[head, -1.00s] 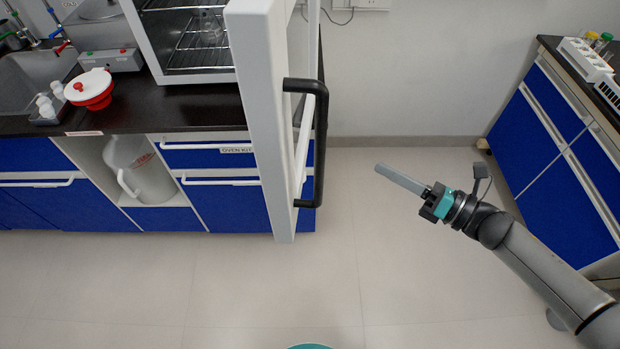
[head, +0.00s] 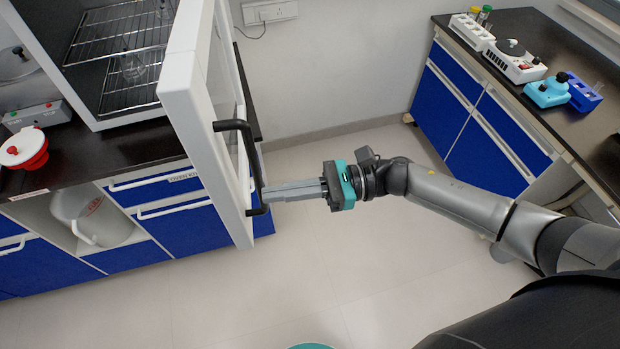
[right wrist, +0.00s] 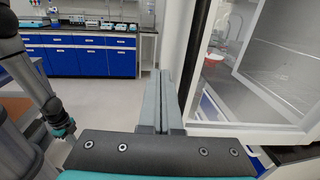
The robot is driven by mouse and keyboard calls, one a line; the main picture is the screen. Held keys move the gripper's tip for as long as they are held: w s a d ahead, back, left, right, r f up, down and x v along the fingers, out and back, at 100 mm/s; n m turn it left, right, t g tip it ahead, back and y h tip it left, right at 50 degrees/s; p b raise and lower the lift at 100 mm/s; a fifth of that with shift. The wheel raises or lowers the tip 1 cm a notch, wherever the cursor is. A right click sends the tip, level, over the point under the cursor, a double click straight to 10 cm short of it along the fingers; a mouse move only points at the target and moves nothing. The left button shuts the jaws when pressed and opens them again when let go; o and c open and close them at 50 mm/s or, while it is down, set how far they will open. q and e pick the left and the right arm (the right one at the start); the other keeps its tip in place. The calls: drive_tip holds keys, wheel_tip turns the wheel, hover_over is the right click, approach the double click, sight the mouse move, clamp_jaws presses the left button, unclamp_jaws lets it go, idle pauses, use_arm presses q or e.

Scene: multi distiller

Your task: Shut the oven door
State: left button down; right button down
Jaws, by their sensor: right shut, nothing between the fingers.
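The oven (head: 88,100) stands on the counter at the left in the head view, with wire racks and a glass vessel inside. Its white-framed glass door (head: 190,100) stands open, swung out over the counter's front edge. The door's black bar handle (head: 256,165) faces right. My right gripper (head: 268,194) is shut and empty, its fingertips at the lower end of the handle; I cannot tell whether they touch. In the right wrist view the shut fingers (right wrist: 159,100) point forward, with white-framed glass panels (right wrist: 255,60) at the right.
A counter (head: 150,150) with blue drawers is under the oven, with a red and white container (head: 24,148) at the left. A second counter (head: 500,110) with racks and small devices stands at the right. Floor (head: 310,250) between them is clear.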

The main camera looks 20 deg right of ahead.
sight(234, 200)
drive_tip(key=shift+w+a+p, duration=0.15)
drive_tip(key=shift+a+p, duration=0.15)
drive_tip(key=shift+a, duration=0.8)
drive_tip(key=shift+w+a+p, duration=0.15)
drive_tip(key=shift+a+p, duration=0.15)
drive_tip(key=shift+a, duration=0.8)
